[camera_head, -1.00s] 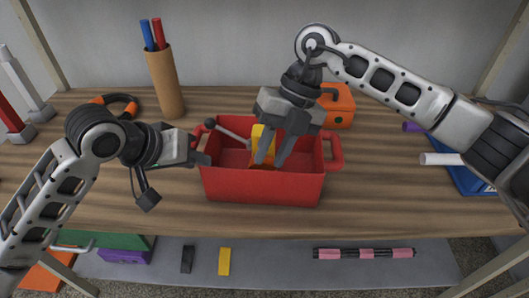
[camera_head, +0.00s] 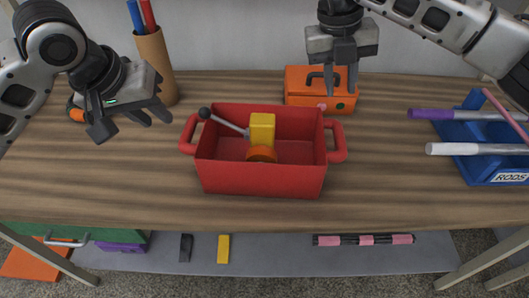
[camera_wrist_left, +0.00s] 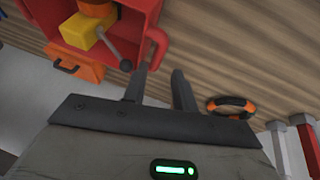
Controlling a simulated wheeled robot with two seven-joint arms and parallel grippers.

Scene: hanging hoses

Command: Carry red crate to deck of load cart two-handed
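The red crate (camera_head: 262,179) stands on the wooden bench top, with a handle at its left and right ends. It holds a yellow block (camera_head: 262,128), an orange round piece (camera_head: 261,154) and a grey rod with a dark ball end (camera_head: 222,122). My left gripper (camera_head: 157,117) is open and empty, above and left of the crate's left handle. In the left wrist view the crate (camera_wrist_left: 144,28) is at the top left, beyond the open fingers (camera_wrist_left: 163,85). My right gripper (camera_head: 343,80) is raised behind and right of the crate, empty, its fingers slightly apart. No load cart is recognisable.
An orange toolbox (camera_head: 300,85) stands behind the crate. A brown cylinder with pens (camera_head: 157,65) stands back left. A blue rods holder (camera_head: 485,165) stands at the right. A lower shelf (camera_head: 270,256) holds small items. Bench wood in front of the crate is clear.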

